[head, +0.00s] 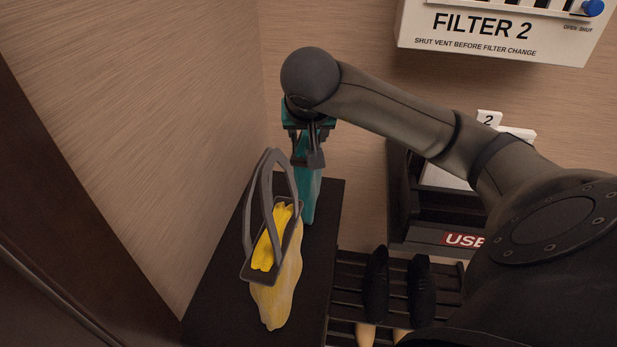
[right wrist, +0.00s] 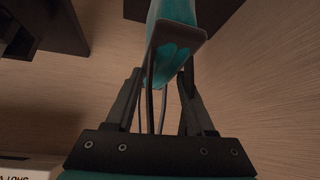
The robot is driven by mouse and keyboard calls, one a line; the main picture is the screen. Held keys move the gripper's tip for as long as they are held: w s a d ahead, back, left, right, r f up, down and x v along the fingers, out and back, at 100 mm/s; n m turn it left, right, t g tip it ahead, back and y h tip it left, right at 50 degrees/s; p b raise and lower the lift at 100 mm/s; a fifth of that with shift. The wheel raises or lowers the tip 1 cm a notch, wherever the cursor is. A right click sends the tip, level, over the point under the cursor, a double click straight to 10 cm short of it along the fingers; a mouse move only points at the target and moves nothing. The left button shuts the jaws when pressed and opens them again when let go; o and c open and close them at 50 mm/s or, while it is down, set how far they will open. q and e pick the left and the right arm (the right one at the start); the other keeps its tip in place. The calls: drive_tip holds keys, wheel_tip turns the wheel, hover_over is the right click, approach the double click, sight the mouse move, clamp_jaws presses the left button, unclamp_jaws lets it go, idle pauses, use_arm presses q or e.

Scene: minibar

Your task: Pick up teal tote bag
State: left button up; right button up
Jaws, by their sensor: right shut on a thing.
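The teal tote bag (head: 309,190) is in the head view, just below my right gripper (head: 308,160) and behind the yellow bag. It also shows in the right wrist view (right wrist: 176,30), with its grey rim and dark handles (right wrist: 150,85) running between the fingers. My right gripper, also in the right wrist view (right wrist: 162,78), is shut on the bag's handles. The bag hangs upright over the back of the black shelf (head: 318,275). I cannot tell whether its bottom touches the shelf. My left gripper is not in view.
A yellow bag (head: 277,293) with grey handles stands on the shelf in front of the teal bag. Right of it are a slatted rack (head: 343,288) with dark long objects and a dark tray unit (head: 440,236). A wood wall rises at left; a FILTER 2 box (head: 500,30) hangs above.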

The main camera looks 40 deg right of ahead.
clamp_jaws()
drive_tip(key=shift+r, duration=0.1)
idle(0.3)
